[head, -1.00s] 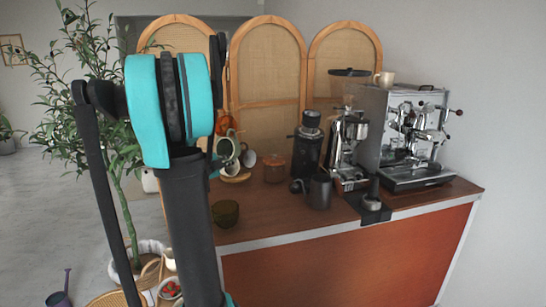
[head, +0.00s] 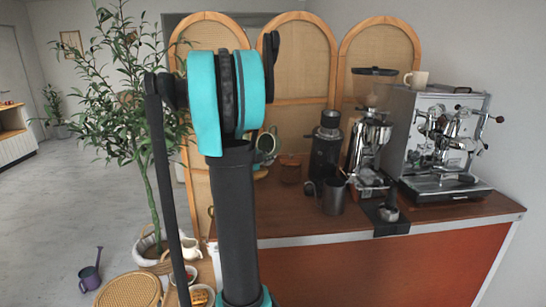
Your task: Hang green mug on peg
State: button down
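My arm stands upright in front of the counter and covers its left end in the head view. My gripper is not in view. Just right of my arm, a mug with a pale greenish rim (head: 268,142) shows at the mug stand, partly hidden. Part of the stand's round wooden base (head: 261,173) shows below it. The pegs cannot be made out. The dark olive-green cup that stood on the counter's left end in the earlier frame is now almost wholly behind my arm; I cannot tell whether it is the green mug.
The wooden counter (head: 300,228) holds a brown jar (head: 290,170), a dark pitcher (head: 333,197), a grinder (head: 370,150) and an espresso machine (head: 440,150) with a beige cup (head: 416,79) on top. A plant (head: 140,120) stands left. Floor at far left is open.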

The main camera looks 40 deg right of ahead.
jog(key=w+f, duration=0.2)
jog(key=w, duration=0.6)
jog(key=shift+a, duration=0.35)
dwell(0.5)
dwell(0.5)
jog(key=c, duration=1.6)
grip_release()
jog(key=shift+c, duration=0.2)
jog(key=v, duration=1.2)
